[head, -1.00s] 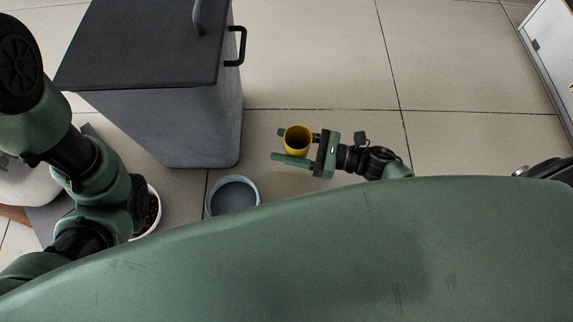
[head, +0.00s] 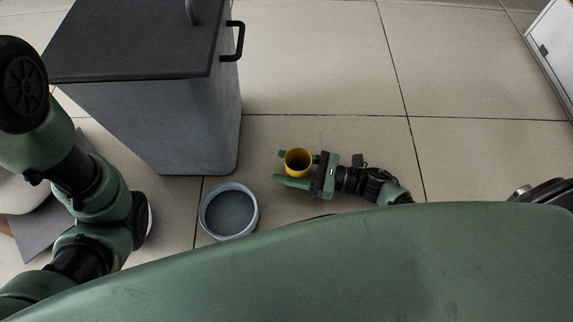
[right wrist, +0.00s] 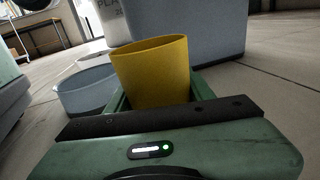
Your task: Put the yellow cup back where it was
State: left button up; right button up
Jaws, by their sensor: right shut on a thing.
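The yellow cup (head: 298,164) is upright, held between the fingers of my right gripper (head: 296,170), right of the grey bin. In the right wrist view the cup (right wrist: 155,75) stands between the green fingers, its open rim facing up. I cannot tell whether its base touches the floor. My left arm comes in at the left of the head view, but its gripper does not show.
A blue-grey bowl (head: 229,214) sits on the tiled floor left of the cup; it also shows in the right wrist view (right wrist: 84,92). A tall grey lidded bin (head: 190,125) with a black handle stands behind. A white cabinet (head: 553,50) is at far right.

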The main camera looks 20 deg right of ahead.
jog(key=o, duration=1.4)
jog(key=shift+f, duration=0.1)
jog(key=shift+r, duration=0.25)
jog(key=p+v, duration=0.4)
jog(key=v, duration=0.6)
jog(key=shift+s+d+p, duration=0.15)
jog(key=shift+d+p, duration=0.15)
jog(key=shift+d, duration=0.05)
jog(key=shift+s+d, duration=0.3)
jog(key=shift+d, duration=0.3)
